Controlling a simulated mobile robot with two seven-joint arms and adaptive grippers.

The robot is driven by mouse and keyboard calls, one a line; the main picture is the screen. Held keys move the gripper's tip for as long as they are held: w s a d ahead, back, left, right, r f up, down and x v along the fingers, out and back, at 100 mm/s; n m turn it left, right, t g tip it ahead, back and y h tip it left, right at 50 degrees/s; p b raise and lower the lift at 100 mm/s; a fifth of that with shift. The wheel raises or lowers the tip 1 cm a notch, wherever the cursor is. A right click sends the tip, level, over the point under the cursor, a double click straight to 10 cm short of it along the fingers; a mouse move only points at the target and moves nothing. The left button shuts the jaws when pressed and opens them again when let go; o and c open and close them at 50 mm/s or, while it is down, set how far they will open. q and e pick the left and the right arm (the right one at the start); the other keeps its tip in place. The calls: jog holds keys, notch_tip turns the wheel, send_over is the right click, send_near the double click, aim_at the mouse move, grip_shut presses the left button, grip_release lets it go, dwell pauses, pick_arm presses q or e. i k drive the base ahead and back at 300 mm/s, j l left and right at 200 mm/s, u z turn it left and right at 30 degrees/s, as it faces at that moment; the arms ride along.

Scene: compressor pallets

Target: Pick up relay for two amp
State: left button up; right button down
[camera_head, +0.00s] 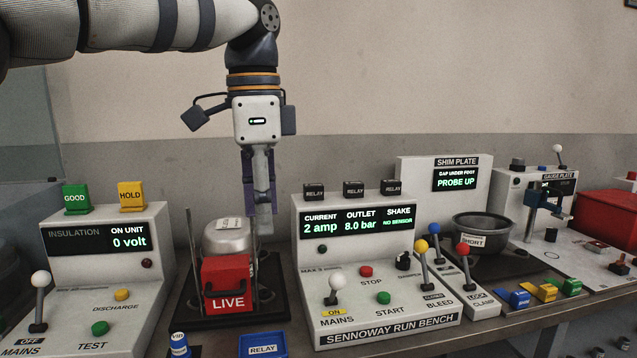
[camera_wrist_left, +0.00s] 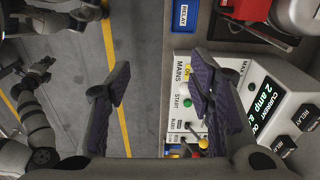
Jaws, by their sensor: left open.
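Three black blocks marked RELAY stand in a row on top of the run bench console: a left relay (camera_head: 314,191), a middle relay (camera_head: 353,188) and a right relay (camera_head: 391,188). Two relays (camera_wrist_left: 284,146) also show at the lower right of the left wrist view. The run bench display (camera_head: 358,221) reads 2 amp, 8.0 bar and no sensor. My left gripper (camera_head: 262,212) points down, left of the console and in front of the wall. In the left wrist view its fingers (camera_wrist_left: 160,95) are apart with nothing between them. A dark part at the left, seemingly my right gripper (camera_wrist_left: 38,72), is unclear.
A blue tray marked RELAY (camera_head: 263,335) lies at the front edge. A red LIVE box (camera_head: 226,280) and a metal compressor (camera_head: 228,237) stand below my left gripper. Levers, including a yellow-knobbed one (camera_head: 421,246), rise at the bench's right.

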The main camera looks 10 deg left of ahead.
aim_at(315, 192)
jog(key=i, duration=1.15)
